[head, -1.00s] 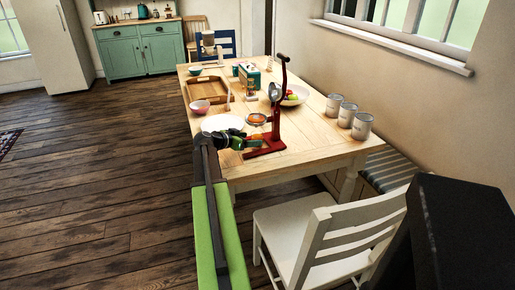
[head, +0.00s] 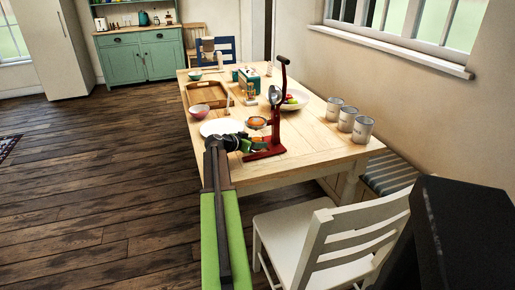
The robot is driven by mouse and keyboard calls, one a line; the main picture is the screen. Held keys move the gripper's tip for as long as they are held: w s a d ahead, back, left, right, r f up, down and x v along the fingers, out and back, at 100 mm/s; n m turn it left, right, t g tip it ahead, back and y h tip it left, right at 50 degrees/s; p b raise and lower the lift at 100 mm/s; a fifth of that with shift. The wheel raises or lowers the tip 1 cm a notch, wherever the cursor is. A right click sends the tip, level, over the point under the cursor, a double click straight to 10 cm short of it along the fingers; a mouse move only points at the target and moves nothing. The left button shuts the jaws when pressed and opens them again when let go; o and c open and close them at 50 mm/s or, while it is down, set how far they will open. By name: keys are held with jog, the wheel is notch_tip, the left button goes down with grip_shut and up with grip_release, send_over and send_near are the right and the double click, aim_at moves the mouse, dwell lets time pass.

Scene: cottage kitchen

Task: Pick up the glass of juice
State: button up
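My gripper (head: 249,144) is at the end of my outstretched arm, over the near end of the table, close beside the base of a red lever juice press (head: 277,120). Its fingers are small and dark here, and I cannot tell whether they are open or hold anything. A small round thing with orange contents (head: 256,123) stands just behind the gripper, left of the press. I cannot tell if it is the glass of juice or a bowl. No other glass of juice shows clearly; the gripper may hide one.
The wooden table (head: 310,150) also holds a white plate (head: 220,127), a pink bowl (head: 200,111), a wooden tray (head: 207,94), a fruit bowl (head: 293,99) and three canisters (head: 347,120). A white chair (head: 330,240) stands at the near end. The floor at left is clear.

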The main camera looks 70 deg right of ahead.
grip_shut()
jog(key=shift+r, duration=0.2)
